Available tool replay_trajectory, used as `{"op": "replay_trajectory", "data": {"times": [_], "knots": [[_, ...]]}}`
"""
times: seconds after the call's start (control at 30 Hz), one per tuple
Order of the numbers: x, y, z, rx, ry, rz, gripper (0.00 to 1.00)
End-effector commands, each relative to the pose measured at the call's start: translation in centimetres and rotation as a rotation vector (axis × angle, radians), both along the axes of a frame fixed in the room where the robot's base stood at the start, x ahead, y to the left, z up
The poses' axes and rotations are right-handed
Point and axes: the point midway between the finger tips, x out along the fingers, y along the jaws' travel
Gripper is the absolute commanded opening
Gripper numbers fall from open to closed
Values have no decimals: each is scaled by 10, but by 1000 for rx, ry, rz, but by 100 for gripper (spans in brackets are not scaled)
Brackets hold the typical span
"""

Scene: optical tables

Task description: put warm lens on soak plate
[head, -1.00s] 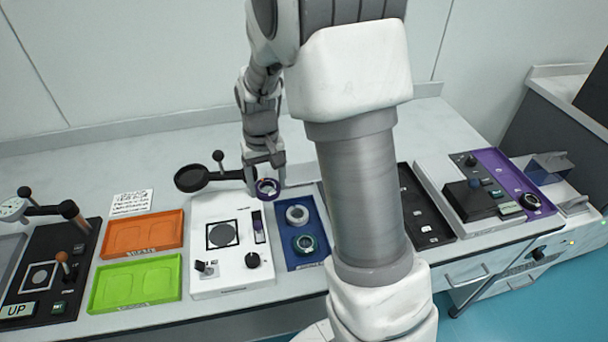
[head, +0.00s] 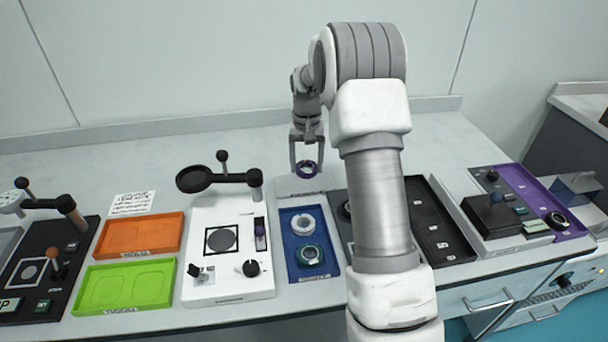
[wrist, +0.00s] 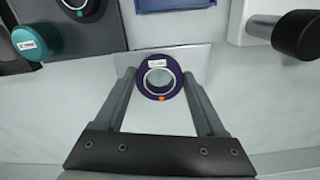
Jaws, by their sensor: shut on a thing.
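A purple ring-shaped lens (head: 307,176) is between the fingertips of my gripper (head: 307,168), held above the bench behind the blue tray. The wrist view shows the lens (wrist: 148,94) up close, with a white label and an orange dot on its rim, a finger on each side. A pale flat plate (head: 290,187) lies below the gripper behind the blue tray. It shows as a bright surface (wrist: 60,90) in the wrist view. I cannot read a label on it, so I cannot tell whether it is the soak plate.
A blue tray (head: 289,268) holds a white ring and a teal ring. A white station (head: 215,280) with a black swing arm (head: 232,178) stands to its left. A dark panel is partly hidden behind my arm. Orange (head: 112,238) and green (head: 98,306) trays lie farther left.

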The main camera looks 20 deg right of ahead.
Motion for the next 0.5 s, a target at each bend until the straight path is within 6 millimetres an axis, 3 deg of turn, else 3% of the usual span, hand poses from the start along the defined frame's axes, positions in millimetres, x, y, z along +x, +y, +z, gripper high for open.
{"op": "replay_trajectory", "data": {"times": [0.2,0.37,0.5], "knots": [[21,-1,-12,0,-1,1,15],[22,-1,-22,0,1,1,15],[21,-1,-44,1,2,0,15]]}}
